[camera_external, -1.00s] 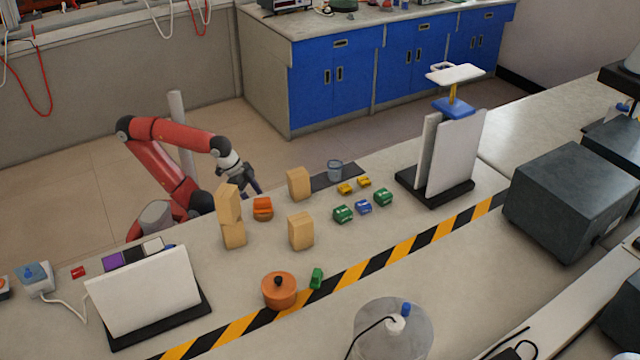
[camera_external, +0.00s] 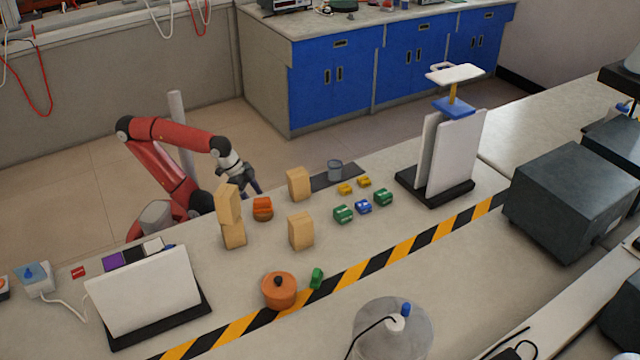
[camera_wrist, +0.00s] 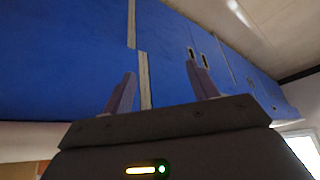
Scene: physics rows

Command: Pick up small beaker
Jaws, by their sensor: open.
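The small beaker (camera_external: 334,170) is a grey-blue, see-through cup. It stands upright on a dark mat (camera_external: 349,175) near the bench's far edge in the external view. My gripper (camera_external: 257,190) is open and empty, to the left of the beaker and apart from it, at the bench's far edge. In the wrist view my gripper (camera_wrist: 160,90) shows two spread fingers with nothing between them. That view faces the blue cabinets (camera_wrist: 60,60), and the beaker is not in it.
A wooden block (camera_external: 299,184) stands between my gripper and the beaker. Stacked blocks (camera_external: 229,205), an orange item (camera_external: 262,208) and another block (camera_external: 301,231) are nearby. Small yellow (camera_external: 345,189), green (camera_external: 343,214) and blue (camera_external: 363,206) pieces lie right of them. White panels (camera_external: 458,150) stand further right.

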